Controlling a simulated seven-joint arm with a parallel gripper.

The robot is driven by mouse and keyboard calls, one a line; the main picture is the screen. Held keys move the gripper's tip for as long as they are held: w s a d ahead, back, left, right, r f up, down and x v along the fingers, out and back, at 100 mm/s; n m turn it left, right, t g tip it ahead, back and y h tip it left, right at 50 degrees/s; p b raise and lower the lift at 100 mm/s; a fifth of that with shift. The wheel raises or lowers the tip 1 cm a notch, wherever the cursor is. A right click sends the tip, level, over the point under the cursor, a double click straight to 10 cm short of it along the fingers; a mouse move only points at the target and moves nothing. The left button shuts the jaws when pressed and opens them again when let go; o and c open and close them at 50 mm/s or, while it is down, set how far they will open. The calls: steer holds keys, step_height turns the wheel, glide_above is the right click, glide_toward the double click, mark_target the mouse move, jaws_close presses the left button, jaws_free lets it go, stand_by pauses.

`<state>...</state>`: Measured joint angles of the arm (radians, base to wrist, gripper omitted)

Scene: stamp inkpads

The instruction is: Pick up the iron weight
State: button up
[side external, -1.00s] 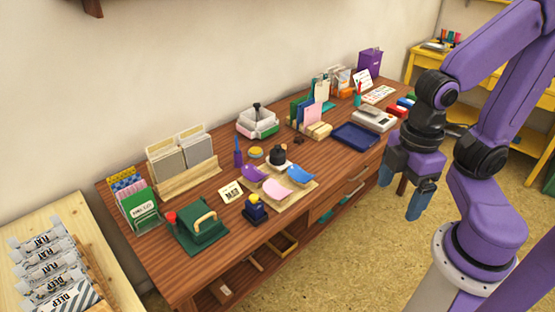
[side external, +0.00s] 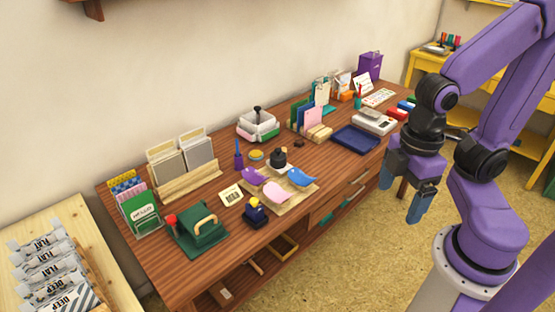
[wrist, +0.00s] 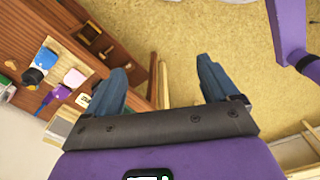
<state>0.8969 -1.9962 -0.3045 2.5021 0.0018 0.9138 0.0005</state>
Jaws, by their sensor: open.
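A dark, rounded piece with a knob on top, which looks like the iron weight (side external: 278,159), stands upright near the middle of the wooden desk in the side view. It sits on something pale, behind the purple, pink and blue curved pieces. I cannot surely pick it out in the wrist view. My gripper (side external: 402,192) hangs with its blue fingers pointing down, beyond the desk's front edge and well to the right of the weight. In the wrist view my gripper (wrist: 160,82) has its fingers wide apart, with nothing between them.
Near the weight are a purple piece (side external: 253,176), a pink piece (side external: 277,193), a blue piece (side external: 301,178) and a yellow-topped dark stamp (side external: 255,211). A green press (side external: 201,232) stands left. A blue tray (side external: 355,140) lies right. Open floor (wrist: 200,30) is under my gripper.

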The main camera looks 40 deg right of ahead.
mark_target(278, 154)
steer(key=shift+o, duration=0.3)
stand_by(0.4)
steer(key=w+d+f+n+t+h, duration=0.3)
steer(key=w+h, duration=0.2)
steer(key=w, duration=0.7)
steer(key=w+d+f+n+t+h, duration=0.2)
steer(key=w+d+f+n+h, duration=0.15)
steer(key=w, duration=0.95)
steer(key=w+d+f+n+t+h, duration=0.25)
steer(key=w+h, duration=0.35)
steer(key=w, duration=0.6)
steer(key=w+f+n+t, duration=0.1)
steer(key=w+f+n, duration=0.1)
steer(key=f, duration=0.3)
steer(key=w+f+n+t+y, duration=0.1)
steer(key=w+f+t, duration=0.1)
steer(key=f, duration=0.3)
steer(key=w+f+n+t, duration=0.1)
steer(key=f+n+t, duration=0.1)
steer(key=f, duration=0.3)
steer(key=shift+w+d+n+y, duration=0.25)
steer(key=shift+w+d+n, duration=0.05)
steer(key=shift+w, duration=0.1)
steer(key=shift+w+d+r, duration=0.1)
steer(key=shift+w+d, duration=0.4)
steer(key=shift+x, duration=3.1)
steer(key=shift+r, duration=0.1)
steer(key=shift+c, duration=0.4)
